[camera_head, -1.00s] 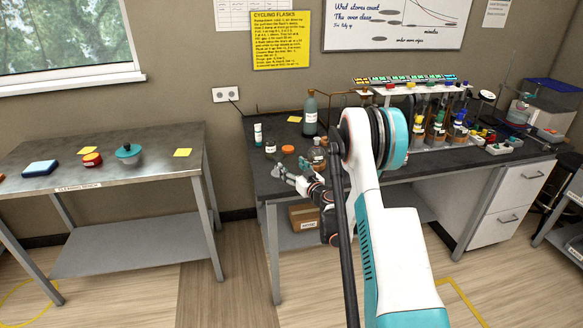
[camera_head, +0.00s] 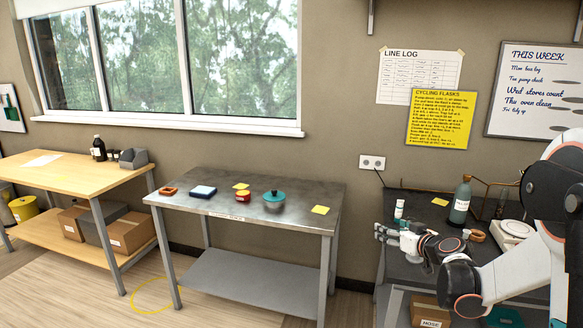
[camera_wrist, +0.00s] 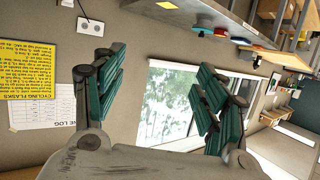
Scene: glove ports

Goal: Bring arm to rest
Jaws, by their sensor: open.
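My gripper (camera_head: 384,232) is at the right of the head view, near the left edge of the dark bench (camera_head: 400,275). In the wrist view my gripper (camera_wrist: 163,88) has its two green-padded fingers wide apart, with nothing between them. My arm is folded at the right of the head view and hides part of the dark bench.
The steel table (camera_head: 290,190) to the left holds a teal-lidded pot (camera_head: 274,201). A gap of floor separates them.

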